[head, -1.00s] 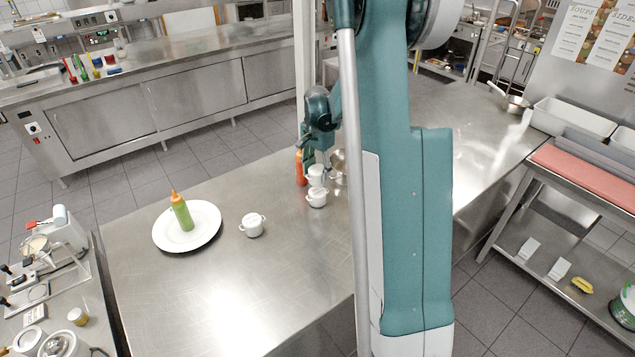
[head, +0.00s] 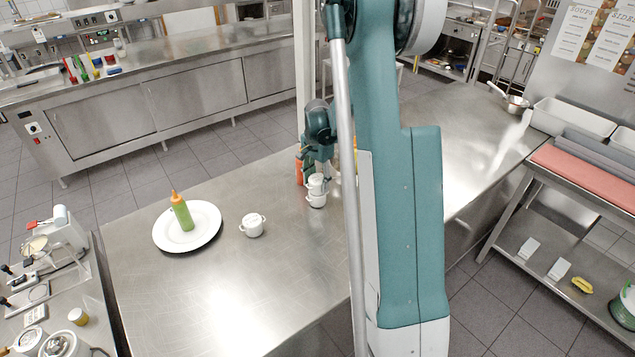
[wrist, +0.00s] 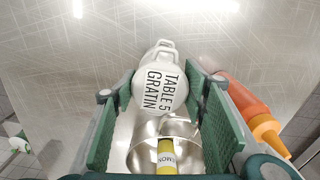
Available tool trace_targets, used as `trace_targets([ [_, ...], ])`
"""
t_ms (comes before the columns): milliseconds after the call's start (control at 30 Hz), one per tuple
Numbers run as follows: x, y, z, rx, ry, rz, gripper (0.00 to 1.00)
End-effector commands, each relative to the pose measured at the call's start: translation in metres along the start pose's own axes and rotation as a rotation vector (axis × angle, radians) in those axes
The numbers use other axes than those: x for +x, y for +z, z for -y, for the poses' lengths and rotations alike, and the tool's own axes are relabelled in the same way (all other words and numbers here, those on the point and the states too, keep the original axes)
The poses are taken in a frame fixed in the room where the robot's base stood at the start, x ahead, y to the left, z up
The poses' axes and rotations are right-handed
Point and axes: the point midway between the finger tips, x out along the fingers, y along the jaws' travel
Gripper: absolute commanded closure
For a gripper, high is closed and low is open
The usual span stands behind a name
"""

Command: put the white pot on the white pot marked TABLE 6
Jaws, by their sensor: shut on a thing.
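My gripper (head: 316,170) is shut on a white pot (head: 316,184) above the steel table. In the wrist view this pot's lid (wrist: 160,90) reads TABLE 5 GRATIN, and the green fingers (wrist: 160,84) are on either side of it. A second white pot (head: 316,200) stands on the table directly under the held one. The two look touching or nearly so; I cannot tell which. The lower pot's marking is hidden. Another white pot (head: 252,226) stands alone to the left, its marking unreadable.
A metal bowl (wrist: 140,158) and a yellow-labelled item (wrist: 166,158) are near the gripper. A white plate (head: 205,238) with a green bottle (head: 182,213) is at left. The table's front is clear.

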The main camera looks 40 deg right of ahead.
Motion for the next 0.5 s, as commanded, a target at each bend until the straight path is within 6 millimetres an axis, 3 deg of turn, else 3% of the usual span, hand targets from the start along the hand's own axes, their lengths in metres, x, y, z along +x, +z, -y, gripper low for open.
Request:
trace_targets([
  [367,0.0038,0.0001,-0.0001,0.0,0.0,0.0,0.74],
  [400,0.003,0.0001,-0.0001,0.0,0.0,0.0,0.52],
  [500,0.0026,0.0001,-0.0001,0.0,0.0,0.0,0.42],
])
